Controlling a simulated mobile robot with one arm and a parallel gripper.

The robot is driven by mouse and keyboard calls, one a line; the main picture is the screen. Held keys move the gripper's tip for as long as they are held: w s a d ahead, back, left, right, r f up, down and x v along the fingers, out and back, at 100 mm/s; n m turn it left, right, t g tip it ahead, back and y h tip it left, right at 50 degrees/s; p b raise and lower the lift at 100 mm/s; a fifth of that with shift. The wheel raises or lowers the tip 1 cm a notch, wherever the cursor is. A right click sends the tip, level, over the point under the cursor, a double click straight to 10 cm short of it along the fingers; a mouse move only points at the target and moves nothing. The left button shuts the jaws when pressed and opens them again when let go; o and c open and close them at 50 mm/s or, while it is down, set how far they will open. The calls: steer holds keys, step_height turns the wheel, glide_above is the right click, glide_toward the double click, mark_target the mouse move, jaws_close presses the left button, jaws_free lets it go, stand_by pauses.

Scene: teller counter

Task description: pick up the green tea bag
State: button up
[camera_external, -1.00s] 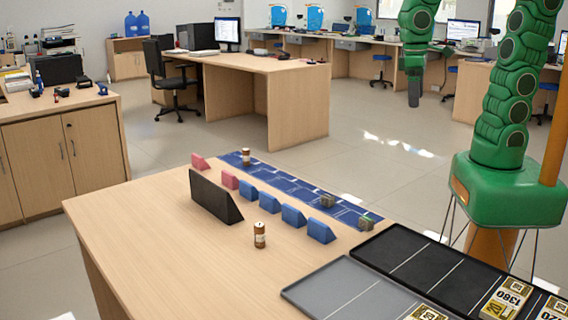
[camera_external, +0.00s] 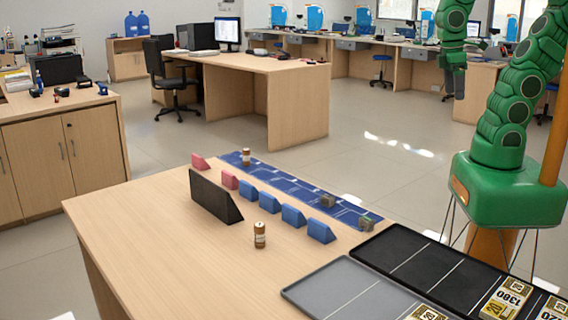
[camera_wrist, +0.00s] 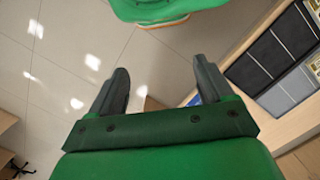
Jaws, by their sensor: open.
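My gripper (camera_external: 459,96) hangs above the floor beyond the counter, well away from everything on it. I cannot make out a clear tea bag. A small grey-green block with a green top (camera_external: 366,223) sits at the near end of the blue mat (camera_external: 290,184). A similar grey block (camera_external: 328,201) sits farther up the mat. Both are too small to identify.
A black tray (camera_external: 408,246) and a grey tray (camera_external: 326,285) lie at the counter's right. Several blue wedges (camera_external: 293,215), pink wedges (camera_external: 230,180) and a black wedge (camera_external: 213,198) stand beside the mat. Brown jars (camera_external: 260,235) stand upright. The counter's left is clear.

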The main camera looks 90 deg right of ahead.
steer(key=c, duration=0.4)
steer(key=shift+o, duration=0.2)
